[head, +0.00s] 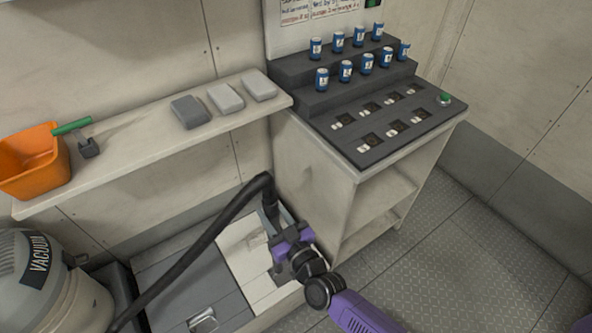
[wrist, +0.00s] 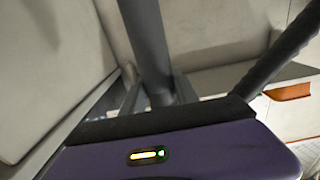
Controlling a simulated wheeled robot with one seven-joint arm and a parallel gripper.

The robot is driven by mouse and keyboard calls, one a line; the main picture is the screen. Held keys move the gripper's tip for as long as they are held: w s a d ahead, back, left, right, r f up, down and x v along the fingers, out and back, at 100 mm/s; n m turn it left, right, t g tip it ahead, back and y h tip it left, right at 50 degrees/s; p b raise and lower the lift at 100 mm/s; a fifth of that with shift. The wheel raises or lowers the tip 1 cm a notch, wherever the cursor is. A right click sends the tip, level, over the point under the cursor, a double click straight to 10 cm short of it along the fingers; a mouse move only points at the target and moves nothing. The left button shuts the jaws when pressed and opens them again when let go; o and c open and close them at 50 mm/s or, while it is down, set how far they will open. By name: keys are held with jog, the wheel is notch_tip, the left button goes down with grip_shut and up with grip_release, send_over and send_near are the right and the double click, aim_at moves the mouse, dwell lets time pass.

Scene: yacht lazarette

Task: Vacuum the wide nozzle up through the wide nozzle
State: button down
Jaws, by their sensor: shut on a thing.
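My gripper (head: 272,222) is shut on a dark vacuum tube. It is low between the shelf and the stepped cabinet. The tube (wrist: 150,40) stands between my fingers (wrist: 158,92) in the wrist view. The black hose (head: 195,250) arcs from the tube's top down left toward the grey vacuum (head: 60,290), labelled VACUUM; it also shows in the wrist view (wrist: 280,55). The tube's lower end is hidden behind my gripper in the head view. I cannot make out a wide nozzle, on the tube or loose.
A shelf (head: 150,150) holds an orange bin (head: 28,165), a green-handled tool (head: 80,130) and three grey blocks (head: 225,97). The stepped cabinet (head: 310,150) carries several blue cans (head: 338,42) and a green button (head: 444,98). A grey floor panel (head: 185,275) has a latch. The right floor (head: 480,240) is clear.

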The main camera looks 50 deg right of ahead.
jog(key=d+r+m+g+h+p, duration=0.15)
jog(key=d+r+h, duration=0.3)
jog(key=d, duration=0.65)
jog(key=w+d+b, duration=0.2)
jog(key=w+d, duration=0.2)
jog(key=w, duration=1.2)
jog(key=shift+r+m+y, duration=0.35)
jog(key=shift+r+y, duration=0.05)
jog(key=shift+y, duration=0.05)
